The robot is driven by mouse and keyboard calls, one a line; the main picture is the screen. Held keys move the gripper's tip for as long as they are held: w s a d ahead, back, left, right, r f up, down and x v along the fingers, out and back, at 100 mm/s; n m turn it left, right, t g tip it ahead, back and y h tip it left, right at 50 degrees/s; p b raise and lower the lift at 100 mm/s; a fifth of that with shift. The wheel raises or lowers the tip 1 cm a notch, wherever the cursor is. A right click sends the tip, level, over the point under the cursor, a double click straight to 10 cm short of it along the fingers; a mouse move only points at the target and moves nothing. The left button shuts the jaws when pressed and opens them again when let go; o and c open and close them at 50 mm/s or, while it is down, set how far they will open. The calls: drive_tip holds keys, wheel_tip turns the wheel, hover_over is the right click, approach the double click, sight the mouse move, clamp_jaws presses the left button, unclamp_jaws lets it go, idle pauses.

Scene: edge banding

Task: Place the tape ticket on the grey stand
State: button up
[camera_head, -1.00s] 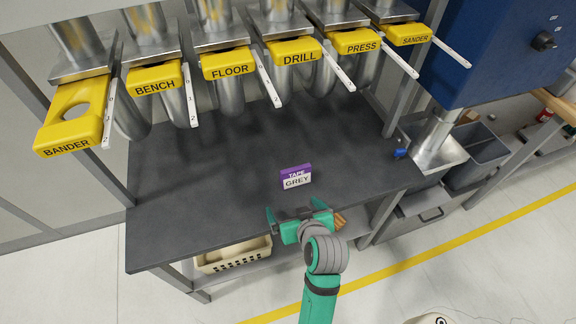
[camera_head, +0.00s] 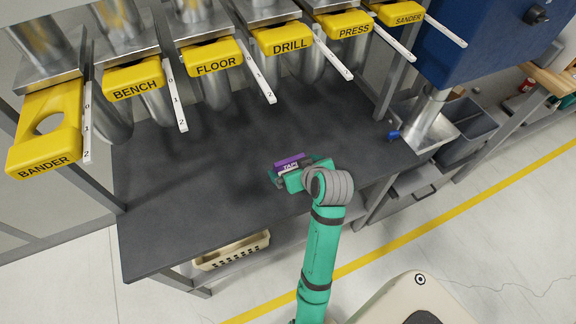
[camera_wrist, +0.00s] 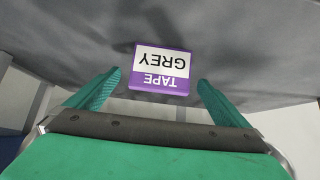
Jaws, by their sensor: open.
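The tape ticket (camera_head: 289,162) is a small purple and white card reading TAPE and GREY, on the dark grey bench top (camera_head: 190,200). In the head view its lower part is hidden by my gripper (camera_head: 279,177). In the wrist view the ticket (camera_wrist: 160,69) appears upside down, just beyond and between my two green fingertips (camera_wrist: 155,85). The fingers are spread wide, with a gap on each side of the ticket. I cannot tell any part of the bench apart as the grey stand.
Yellow labelled gates (camera_head: 219,65) hang on metal ducts above the bench's back, with white scale strips beside them. A blue cabinet (camera_head: 480,40) is at the upper right. A cream basket (camera_head: 232,252) sits below the bench. The bench's left part is clear.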

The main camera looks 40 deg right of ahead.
sight(291, 165)
drive_tip(key=shift+w+d+f, duration=0.15)
drive_tip(key=shift+w+f, duration=0.05)
drive_tip(key=shift+f, duration=0.2)
drive_tip(key=shift+x, duration=1.9)
drive_tip(key=shift+w, duration=0.1)
drive_tip(key=shift+c, duration=0.3)
drive_tip(key=shift+r, duration=0.1)
drive_tip(key=c, duration=1.1)
drive_tip(key=shift+c, duration=0.2)
